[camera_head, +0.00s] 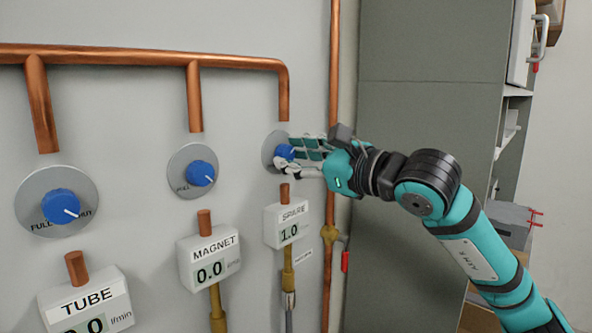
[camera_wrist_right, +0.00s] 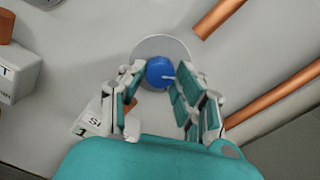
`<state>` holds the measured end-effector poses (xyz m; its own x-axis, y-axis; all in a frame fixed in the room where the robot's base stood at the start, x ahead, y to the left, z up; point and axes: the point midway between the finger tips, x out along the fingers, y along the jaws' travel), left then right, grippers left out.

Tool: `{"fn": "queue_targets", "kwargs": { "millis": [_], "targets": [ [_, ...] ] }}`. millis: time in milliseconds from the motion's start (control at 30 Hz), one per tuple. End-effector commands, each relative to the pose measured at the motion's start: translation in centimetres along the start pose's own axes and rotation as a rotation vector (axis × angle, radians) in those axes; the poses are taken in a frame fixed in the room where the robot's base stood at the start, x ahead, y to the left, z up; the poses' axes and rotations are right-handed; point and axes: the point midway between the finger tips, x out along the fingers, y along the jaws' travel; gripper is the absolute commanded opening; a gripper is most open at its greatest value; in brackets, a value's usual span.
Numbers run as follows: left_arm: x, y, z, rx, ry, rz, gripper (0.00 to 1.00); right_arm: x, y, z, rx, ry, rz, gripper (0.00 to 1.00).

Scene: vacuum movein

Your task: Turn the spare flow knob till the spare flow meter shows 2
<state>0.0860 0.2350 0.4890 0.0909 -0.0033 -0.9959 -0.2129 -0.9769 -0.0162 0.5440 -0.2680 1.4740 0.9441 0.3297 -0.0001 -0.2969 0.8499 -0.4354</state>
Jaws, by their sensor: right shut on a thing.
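The spare flow knob (camera_head: 285,152) is blue and sits on a round grey plate on the wall, above the spare flow meter (camera_head: 288,230), a white box whose display reads 1.0. My right gripper (camera_head: 293,154) reaches in from the right and is shut on the knob. In the right wrist view the blue knob (camera_wrist_right: 160,71) with its white pointer line lies between the two fingers (camera_wrist_right: 159,78). The fingers hide part of the knob in the head view. The meter is partly hidden behind the left finger in the wrist view. My left gripper is not in view.
The magnet knob (camera_head: 201,173) and tube knob (camera_head: 61,206) are to the left, above the magnet meter (camera_head: 209,259) reading 0.0 and the tube meter (camera_head: 86,308). A copper pipe (camera_head: 333,100) runs vertically close by my right gripper. A grey cabinet (camera_head: 430,90) stands right.

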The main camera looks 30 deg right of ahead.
Motion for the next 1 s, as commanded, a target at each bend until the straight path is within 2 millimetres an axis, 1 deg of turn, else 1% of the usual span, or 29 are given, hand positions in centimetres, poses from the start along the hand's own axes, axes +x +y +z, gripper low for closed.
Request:
{"fn": "queue_targets", "kwargs": {
  "millis": [33,400,1000],
  "targets": [
    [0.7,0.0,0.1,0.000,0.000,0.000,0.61,0.0,0.1,-0.2,-0.046,-0.001,-0.002,0.00],
    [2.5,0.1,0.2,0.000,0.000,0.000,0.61,0.0,0.0,-0.1,-0.397,0.000,-0.001,0.00],
    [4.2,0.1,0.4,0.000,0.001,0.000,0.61,0.0,0.0,-0.1,-0.967,0.001,0.000,0.00]
  ]
}}
